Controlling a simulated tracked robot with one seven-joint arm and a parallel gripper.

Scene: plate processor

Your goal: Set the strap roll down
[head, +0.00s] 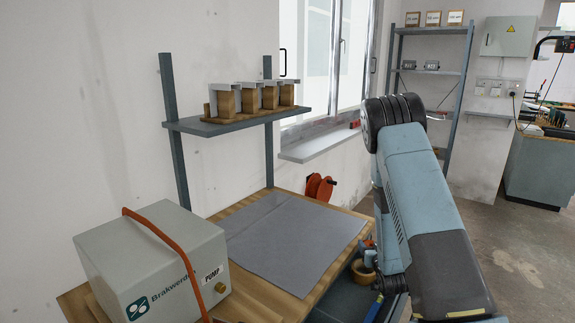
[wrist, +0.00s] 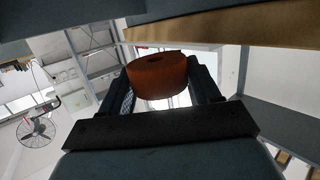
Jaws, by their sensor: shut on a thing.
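The strap roll (wrist: 158,72), a thick orange-brown ring, is in my gripper (wrist: 160,80) in the wrist view. One dark finger is on each side of it, shut on it. The roll is at the finger ends, its flat face partly turned to the top. The surface under it does not show.
A wooden bench (head: 265,305) carries a grey mat (head: 290,240), clear of objects, and a grey pump box (head: 155,265) with an orange strap. A wall shelf (head: 225,122) holds several wooden blocks. A red reel (head: 319,187) is behind the bench. A fan (wrist: 36,130) shows in the wrist view.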

